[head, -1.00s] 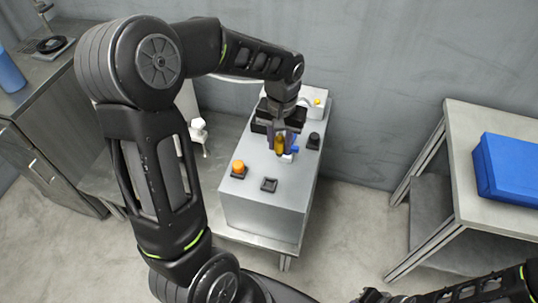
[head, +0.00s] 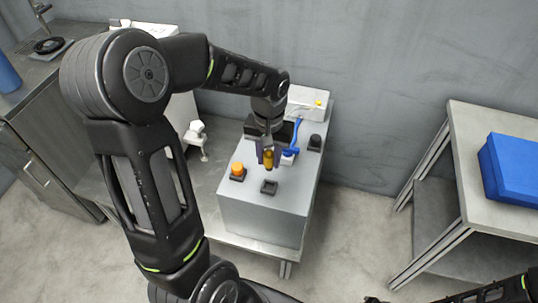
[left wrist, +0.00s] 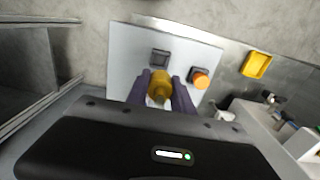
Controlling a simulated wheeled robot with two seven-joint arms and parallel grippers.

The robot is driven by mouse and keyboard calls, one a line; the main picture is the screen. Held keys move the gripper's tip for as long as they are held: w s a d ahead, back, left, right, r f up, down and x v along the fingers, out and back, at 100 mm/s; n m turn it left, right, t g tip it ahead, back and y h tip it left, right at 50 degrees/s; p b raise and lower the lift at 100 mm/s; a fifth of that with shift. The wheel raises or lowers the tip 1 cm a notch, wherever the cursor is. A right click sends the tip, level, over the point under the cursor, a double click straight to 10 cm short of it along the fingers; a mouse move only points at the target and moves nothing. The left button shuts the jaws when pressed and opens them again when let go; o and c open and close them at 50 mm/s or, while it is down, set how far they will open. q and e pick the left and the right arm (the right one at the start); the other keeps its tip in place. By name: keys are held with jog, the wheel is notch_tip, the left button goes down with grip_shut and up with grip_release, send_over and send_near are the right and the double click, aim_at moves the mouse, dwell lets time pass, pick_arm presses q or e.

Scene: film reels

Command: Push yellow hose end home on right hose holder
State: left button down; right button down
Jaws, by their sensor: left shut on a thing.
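The yellow hose end (head: 268,160) is between the purple fingers of my left gripper (head: 267,155), above the top of the grey box. It also shows in the left wrist view (left wrist: 160,84), with a pale lower part. My left gripper is shut on it. A square black holder (head: 269,187) on the box top, nearer the front, looks empty; it shows in the left wrist view (left wrist: 160,57) too. I cannot tell which holder is the right one. The hose end looks apart from this holder. My right arm shows only at the bottom right edge; its fingers cannot be made out.
An orange cap (head: 237,169) sits on a black square mount to the left. A blue piece (head: 289,156) with a blue hose and a black piece (head: 315,142) stand to the right on the grey box (head: 262,218). A blue case (head: 512,168) lies on the right table.

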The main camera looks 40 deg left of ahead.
pick_arm(q)
jog(key=shift+f+b, duration=2.1)
jog(key=shift+f, duration=1.2)
jog(key=shift+f, duration=0.15)
jog(key=shift+f+b, duration=1.5)
jog(key=shift+f, duration=0.3)
jog(key=c, duration=1)
grip_release()
jog(key=shift+r, duration=0.1)
notch_tip(320, 180, up, 8)
jog(key=shift+f+p, duration=0.1)
jog(key=shift+p, duration=0.65)
